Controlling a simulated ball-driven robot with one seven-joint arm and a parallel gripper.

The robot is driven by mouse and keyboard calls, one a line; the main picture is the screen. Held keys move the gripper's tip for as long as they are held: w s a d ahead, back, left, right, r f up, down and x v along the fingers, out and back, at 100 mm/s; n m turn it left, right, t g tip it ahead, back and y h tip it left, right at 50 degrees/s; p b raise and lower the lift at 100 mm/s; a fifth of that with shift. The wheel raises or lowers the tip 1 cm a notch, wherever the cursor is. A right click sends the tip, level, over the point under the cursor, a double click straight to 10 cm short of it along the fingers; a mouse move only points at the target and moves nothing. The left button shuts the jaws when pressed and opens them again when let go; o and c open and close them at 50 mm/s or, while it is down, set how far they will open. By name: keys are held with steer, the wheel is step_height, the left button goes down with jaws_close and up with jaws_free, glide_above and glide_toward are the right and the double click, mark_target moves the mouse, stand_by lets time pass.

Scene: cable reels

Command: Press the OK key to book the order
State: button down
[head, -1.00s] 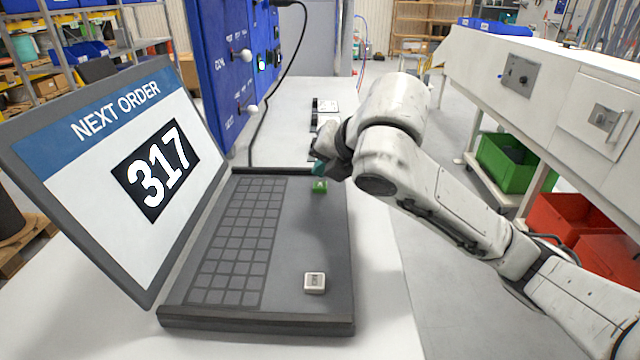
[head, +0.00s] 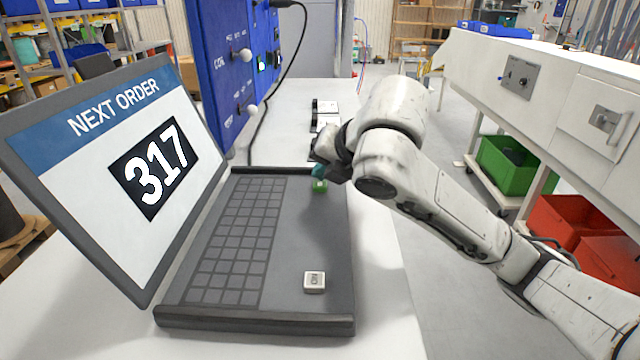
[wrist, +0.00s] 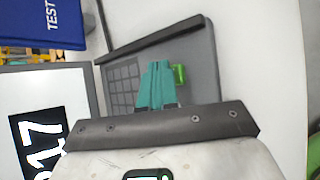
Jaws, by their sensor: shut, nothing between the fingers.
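The order terminal (head: 290,240) lies open like a laptop on the white table, its screen (head: 155,175) showing "NEXT ORDER" and 317. A small green key (head: 320,187) stands at the far right of its deck. A white key (head: 314,282) with dark lettering stands at the near right. My gripper (head: 318,171) is shut and empty, its teal fingertips just above the green key and partly hidden by the wrist. In the wrist view the teal fingers (wrist: 158,66) point at the deck, with the green key (wrist: 180,75) just right of them. I cannot tell whether they touch.
A blue panel (head: 222,70) with knobs rises behind the screen, and a black cable (head: 283,75) hangs beside it. Small boxed items (head: 325,106) lie on the table beyond the terminal. A white bench (head: 540,75) stands to the right, above green and red bins.

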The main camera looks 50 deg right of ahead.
mark_target(324, 186)
steer(key=shift+f+b, duration=0.45)
steer(key=shift+b, duration=0.05)
stand_by(0.4)
steer(key=shift+r, duration=0.1)
steer(key=shift+r+p, duration=0.6)
steer(key=shift+r, duration=0.15)
steer(key=shift+r, duration=0.15)
steer(key=shift+r+p, duration=1.9)
steer(key=shift+r, duration=0.55)
steer(key=shift+f, duration=0.1)
